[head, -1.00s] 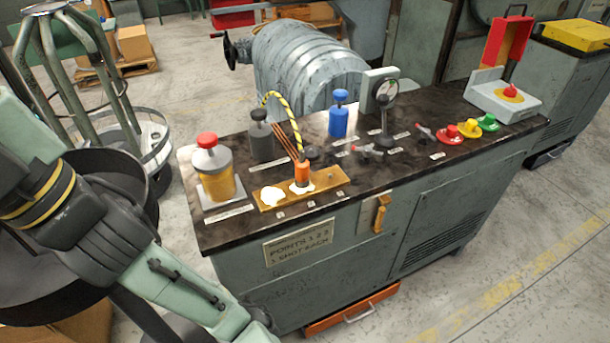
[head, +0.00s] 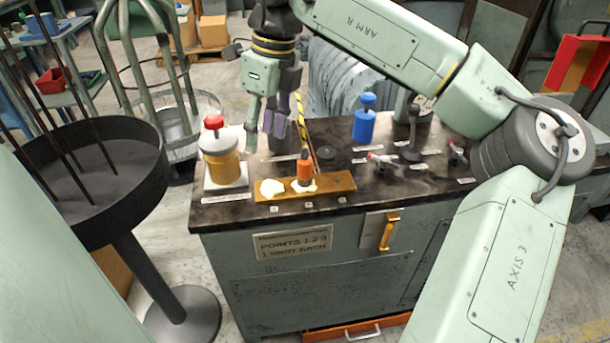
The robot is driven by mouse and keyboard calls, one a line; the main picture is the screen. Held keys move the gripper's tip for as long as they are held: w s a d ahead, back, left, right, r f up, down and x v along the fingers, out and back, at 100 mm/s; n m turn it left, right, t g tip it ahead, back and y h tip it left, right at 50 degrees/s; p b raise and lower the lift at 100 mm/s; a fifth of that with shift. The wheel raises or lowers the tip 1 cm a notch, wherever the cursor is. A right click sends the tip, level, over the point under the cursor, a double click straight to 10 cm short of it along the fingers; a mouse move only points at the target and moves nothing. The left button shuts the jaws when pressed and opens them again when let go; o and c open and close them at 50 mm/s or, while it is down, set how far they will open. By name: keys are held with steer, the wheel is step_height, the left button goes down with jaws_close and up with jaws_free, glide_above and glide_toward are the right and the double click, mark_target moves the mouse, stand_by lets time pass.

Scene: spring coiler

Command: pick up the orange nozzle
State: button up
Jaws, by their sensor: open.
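The orange nozzle (head: 304,171) stands upright on a brass plate (head: 341,184) near the front edge of the dark worktop. White paste lies around its base, and a yellow-and-black hose (head: 299,118) rises from behind it. My gripper (head: 268,146) points down with its fingers apart and nothing seen between them. It appears above and a little left of the nozzle in the picture, apart from it. How far behind the nozzle it is cannot be told. My gripper hides the hose's upper end.
A yellow jar with a red knob (head: 220,158) stands close left of the plate. A blue pump bottle (head: 365,122) and a dark round gauge stand (head: 411,135) are to the right. My arm covers the right side.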

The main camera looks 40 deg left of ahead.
steer(key=m+t+h, duration=0.1)
glide_above(304, 160)
steer(key=shift+s+r, duration=0.25)
steer(key=shift+s, duration=0.1)
steer(key=f, duration=0.4)
steer(key=shift+w+d+f, duration=0.15)
steer(key=shift+w+f, duration=0.05)
steer(key=shift+f, duration=0.1)
steer(key=shift+w+f+p, duration=0.2)
steer(key=shift+f+p, duration=0.85)
steer(key=shift+f, duration=2)
steer(key=shift+c, duration=0.3)
jaws_close()
